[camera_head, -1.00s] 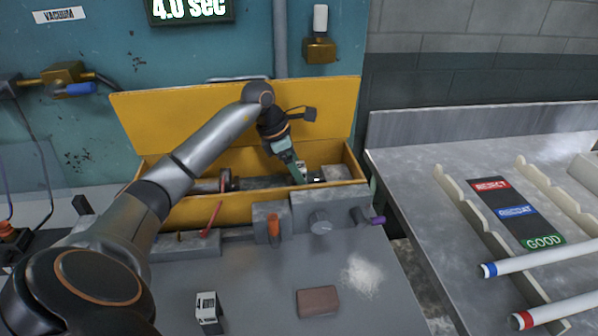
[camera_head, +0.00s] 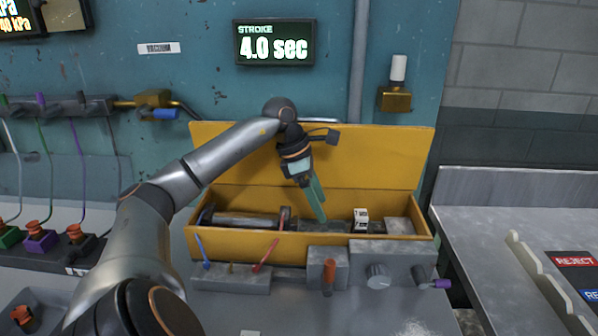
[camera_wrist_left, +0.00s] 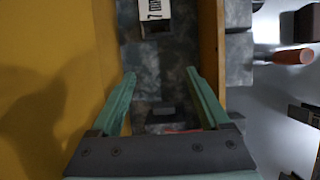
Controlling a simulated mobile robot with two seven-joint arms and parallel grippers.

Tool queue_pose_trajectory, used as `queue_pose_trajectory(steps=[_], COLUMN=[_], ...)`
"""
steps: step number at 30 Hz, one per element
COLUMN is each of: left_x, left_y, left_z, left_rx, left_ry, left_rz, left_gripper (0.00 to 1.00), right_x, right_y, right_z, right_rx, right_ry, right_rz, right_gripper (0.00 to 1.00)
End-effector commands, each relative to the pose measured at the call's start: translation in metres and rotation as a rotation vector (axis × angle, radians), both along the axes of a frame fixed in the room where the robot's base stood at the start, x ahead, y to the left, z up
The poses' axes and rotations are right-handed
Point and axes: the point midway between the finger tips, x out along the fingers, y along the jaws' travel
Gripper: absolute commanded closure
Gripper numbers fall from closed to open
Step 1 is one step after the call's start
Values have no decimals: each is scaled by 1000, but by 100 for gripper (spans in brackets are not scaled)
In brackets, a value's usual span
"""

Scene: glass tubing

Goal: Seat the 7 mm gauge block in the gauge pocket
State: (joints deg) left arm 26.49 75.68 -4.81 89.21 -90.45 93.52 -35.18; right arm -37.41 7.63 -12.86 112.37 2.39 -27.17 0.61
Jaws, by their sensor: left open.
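The white gauge block (camera_head: 361,214), with dark lettering, stands inside the yellow box toward its right end. In the left wrist view the block (camera_wrist_left: 155,12) shows at the top edge, cut off, with a "7" on its label and a dark recess just below it. I cannot tell how deep it sits or whether that recess is the gauge pocket. My left gripper (camera_head: 321,218) points down into the box, left of the block and apart from it. In the wrist view its green fingers (camera_wrist_left: 158,74) are spread with nothing between them. My right gripper is out of view.
The yellow box (camera_head: 250,245) has a raised back panel and a front wall around the work. A metal cylinder (camera_head: 245,222) lies at its left. A grey block with a knob (camera_head: 377,276) and coloured levers stand in front. A grey bench (camera_head: 500,240) is at right.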

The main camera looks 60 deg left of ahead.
Motion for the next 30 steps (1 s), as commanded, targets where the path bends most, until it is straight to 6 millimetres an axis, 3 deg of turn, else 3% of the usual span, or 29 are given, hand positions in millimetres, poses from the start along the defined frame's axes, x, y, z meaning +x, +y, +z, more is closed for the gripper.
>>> queue_pose_trajectory(steps=[7, 13, 30], left_x=[-21, -31, -35], left_y=[18, 25, 28], left_z=[-9, -6, 0], left_rx=[1, 0, -1], left_ry=[4, 1, 0], left_rz=[4, 3, 0], left_gripper=[20, 20, 20], right_x=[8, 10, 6], right_y=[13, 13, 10], right_z=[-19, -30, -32], right_rx=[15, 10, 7], right_ry=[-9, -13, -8], right_rz=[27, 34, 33], right_gripper=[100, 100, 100])
